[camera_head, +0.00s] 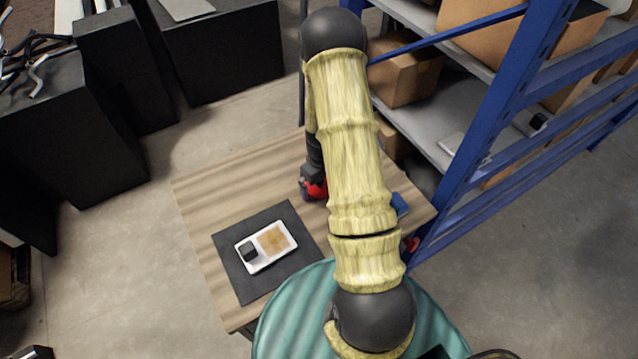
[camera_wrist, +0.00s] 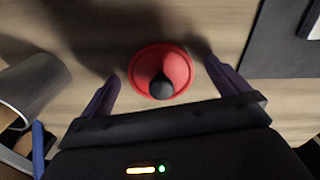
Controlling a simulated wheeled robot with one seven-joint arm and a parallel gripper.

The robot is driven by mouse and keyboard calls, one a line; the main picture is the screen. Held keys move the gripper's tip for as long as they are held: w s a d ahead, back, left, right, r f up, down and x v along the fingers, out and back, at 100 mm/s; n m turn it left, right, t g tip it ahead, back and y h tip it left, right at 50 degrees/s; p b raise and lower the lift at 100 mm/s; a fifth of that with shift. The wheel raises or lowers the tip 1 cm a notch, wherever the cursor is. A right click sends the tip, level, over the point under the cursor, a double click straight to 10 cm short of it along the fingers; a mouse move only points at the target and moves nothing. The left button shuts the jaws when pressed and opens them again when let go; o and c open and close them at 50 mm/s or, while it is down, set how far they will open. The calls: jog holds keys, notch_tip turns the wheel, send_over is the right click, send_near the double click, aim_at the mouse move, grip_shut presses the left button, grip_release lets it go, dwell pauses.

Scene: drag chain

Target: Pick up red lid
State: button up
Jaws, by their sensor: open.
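The red lid (camera_wrist: 178,58) is round with a black knob (camera_wrist: 161,87), lying on the wooden table in the wrist view. My gripper (camera_wrist: 161,70) is open, its two purple fingers on either side of the lid, with visible gaps to it. The knob stands between the fingers and nothing is held. In the head view my gripper (camera_head: 309,188) is partly hidden behind my arm, and a bit of the red lid (camera_head: 318,189) shows beside it. The exact height of the fingers above the table is hard to tell.
A dark mat (camera_head: 238,275) bears a white tray (camera_head: 262,263) at the table's front left. A grey metal cylinder (camera_wrist: 38,88) stands left in the wrist view. A blue shelf rack (camera_head: 490,130) with boxes stands right of the table. The table's left part (camera_head: 225,190) is clear.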

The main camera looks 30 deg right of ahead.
dwell(0.3)
jog(key=c, duration=1)
jog(key=shift+r, duration=0.1)
notch_tip(320, 180, up, 10)
jog(key=b, duration=0.2)
jog(key=shift+b, duration=0.3)
jog(key=w+a+m, duration=0.6)
jog(key=w+a, duration=0.3)
jog(key=a, duration=0.4)
jog(key=shift+a+f, duration=0.3)
